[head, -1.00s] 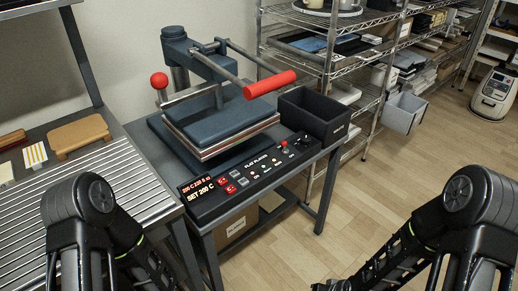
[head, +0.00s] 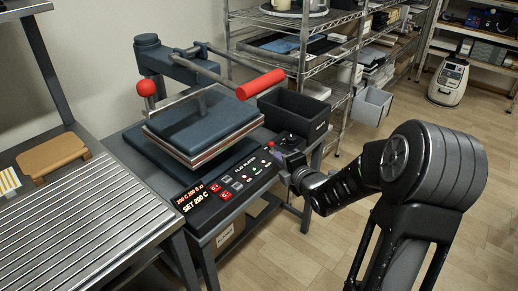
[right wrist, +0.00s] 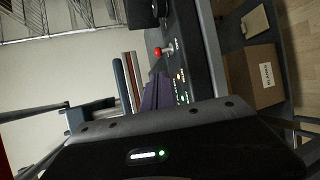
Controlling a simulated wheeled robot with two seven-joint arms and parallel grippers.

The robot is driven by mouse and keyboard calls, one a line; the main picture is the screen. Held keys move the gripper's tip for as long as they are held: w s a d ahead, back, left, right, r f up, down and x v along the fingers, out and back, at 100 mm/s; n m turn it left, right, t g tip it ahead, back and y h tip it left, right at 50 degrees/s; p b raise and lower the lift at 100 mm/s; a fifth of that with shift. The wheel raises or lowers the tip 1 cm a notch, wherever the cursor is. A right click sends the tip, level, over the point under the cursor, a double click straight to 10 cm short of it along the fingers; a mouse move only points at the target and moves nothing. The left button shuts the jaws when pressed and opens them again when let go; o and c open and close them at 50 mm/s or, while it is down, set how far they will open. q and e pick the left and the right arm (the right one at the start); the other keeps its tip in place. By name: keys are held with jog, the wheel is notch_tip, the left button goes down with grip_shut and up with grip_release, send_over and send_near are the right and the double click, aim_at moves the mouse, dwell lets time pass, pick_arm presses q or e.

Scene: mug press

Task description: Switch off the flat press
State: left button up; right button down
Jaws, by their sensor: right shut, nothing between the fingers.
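The flat press (head: 205,125) stands on a grey bench with its upper plate raised over the lower one. Its red handle (head: 261,84) points out to the right. The control panel (head: 232,187) in front has a lit red display (head: 194,194) reading "SET 200 C", red buttons and small lights. A red-tipped switch (head: 270,146) stands at the panel's right end; it also shows in the right wrist view (right wrist: 157,51). My right gripper (head: 284,160) is shut and empty close to this switch; whether it touches cannot be told. My left gripper is out of view.
A black bin (head: 294,112) stands on the bench behind the panel's right end. Wire shelves (head: 300,45) stand behind. A cardboard box (right wrist: 252,76) sits below the bench.

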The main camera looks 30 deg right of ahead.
aim_at(266, 155)
dwell(0.3)
jog(key=x, duration=1)
jog(key=shift+f+b, duration=0.1)
jog(key=shift+b, duration=0.25)
